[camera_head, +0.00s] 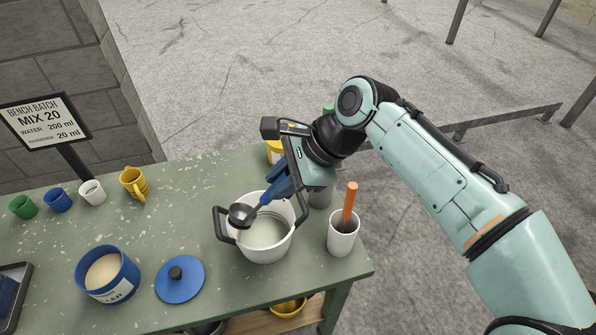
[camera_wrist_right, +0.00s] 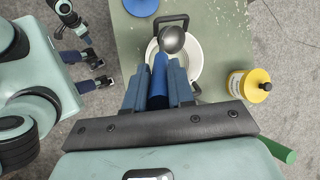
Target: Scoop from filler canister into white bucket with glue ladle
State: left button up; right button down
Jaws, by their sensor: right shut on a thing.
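My right gripper (camera_head: 284,183) is shut on the blue handle of the glue ladle (camera_head: 241,214). The right wrist view also shows the ladle bowl (camera_wrist_right: 171,40) above the bucket opening.
A white cup (camera_head: 342,240) with an orange-handled tool stands right of the bucket, near the bench edge. Green, blue, white and yellow mugs (camera_head: 134,183) line the back left. A yellow container (camera_wrist_right: 249,86) is beside the bucket. The bench middle (camera_head: 190,220) is clear.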

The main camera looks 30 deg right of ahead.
pick_arm(q)
jog(key=shift+t, duration=0.3)
jog(key=w+r+p, duration=0.2)
jog(key=w+r, duration=0.2)
jog(key=shift+w+p, duration=0.2)
jog(key=shift+p, duration=0.1)
pick_arm(e)
jog(key=s+a+r+n+t+h, duration=0.1)
jog(key=s+a+r+h, duration=0.1)
jog(key=a+h, duration=0.3)
jog(key=a, duration=0.4)
jog(key=shift+s+a+n+h, duration=0.3)
jog(key=shift+a, duration=0.05)
